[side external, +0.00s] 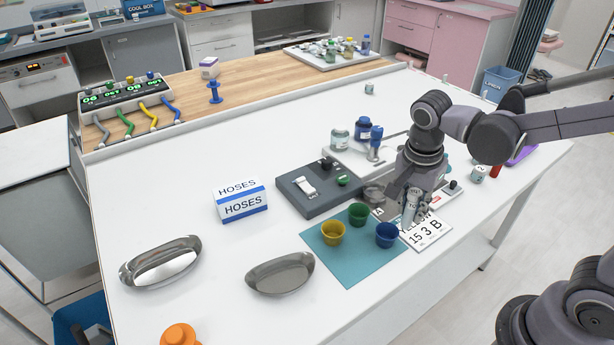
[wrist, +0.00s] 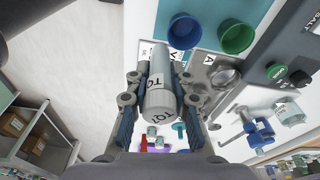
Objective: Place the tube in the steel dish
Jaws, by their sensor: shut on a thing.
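A grey-white tube with dark lettering (wrist: 160,92) is held upright between the fingers of my gripper (wrist: 158,76). In the side view the tube (side external: 411,207) shows at the end of my gripper (side external: 412,203), just right of the blue cup and over or beside the printed card. I cannot tell whether its lower end touches the table. Two empty metallic oval dishes stand at the front left of the table, well left of my gripper: a shiny one (side external: 160,264) and a duller grey one (side external: 280,275). Neither dish shows in the wrist view.
Yellow (side external: 333,232), green (side external: 358,213) and blue (side external: 387,235) cups stand on a teal mat (side external: 350,265) between my gripper and the dishes.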

